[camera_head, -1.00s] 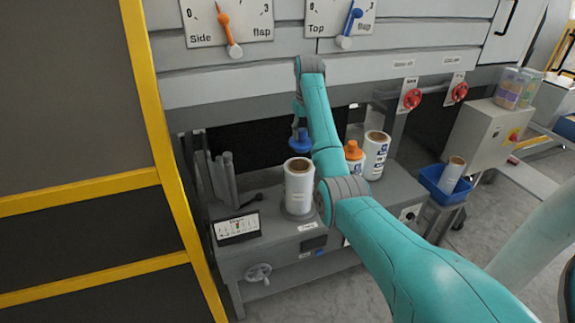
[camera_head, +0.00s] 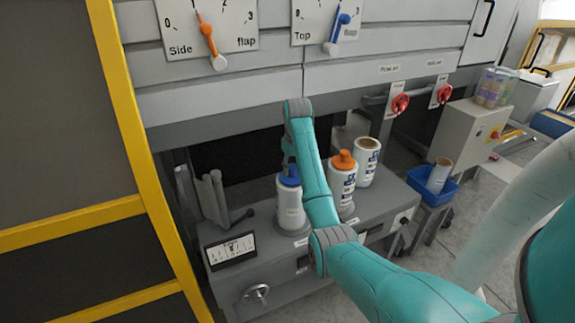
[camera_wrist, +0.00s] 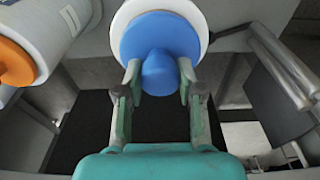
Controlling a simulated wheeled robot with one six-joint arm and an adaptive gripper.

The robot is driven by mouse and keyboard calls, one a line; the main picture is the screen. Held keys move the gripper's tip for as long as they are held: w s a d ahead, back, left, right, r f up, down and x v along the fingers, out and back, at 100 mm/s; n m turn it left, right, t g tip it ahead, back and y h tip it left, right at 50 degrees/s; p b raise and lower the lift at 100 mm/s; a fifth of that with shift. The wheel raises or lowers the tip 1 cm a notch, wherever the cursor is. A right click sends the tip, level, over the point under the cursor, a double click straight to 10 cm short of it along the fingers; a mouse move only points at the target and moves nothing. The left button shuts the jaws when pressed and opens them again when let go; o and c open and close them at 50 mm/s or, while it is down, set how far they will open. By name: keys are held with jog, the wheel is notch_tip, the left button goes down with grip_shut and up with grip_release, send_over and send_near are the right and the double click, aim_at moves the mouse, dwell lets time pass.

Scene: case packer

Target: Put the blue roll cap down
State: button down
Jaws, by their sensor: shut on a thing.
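The blue roll cap (camera_wrist: 160,38) sits on the top end of a white roll, with its knob between my gripper's fingers (camera_wrist: 158,82) in the wrist view. My gripper is shut on that knob. In the head view the blue cap (camera_head: 289,178) is on top of the white roll (camera_head: 291,207), which stands upright on the grey machine table (camera_head: 270,240). The gripper fingers are mostly hidden behind my arm there. I cannot tell whether the cap is fully seated.
A roll with an orange cap (camera_head: 343,160) stands just right of it, and an uncapped roll (camera_head: 366,160) beyond that. Grey upright bars (camera_head: 210,195) stand to the left. A blue bin (camera_head: 434,187) holding a roll is at the right. The machine front overhangs the table.

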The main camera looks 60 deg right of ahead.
jog(key=shift+f, duration=0.1)
jog(key=c, duration=0.7)
grip_release()
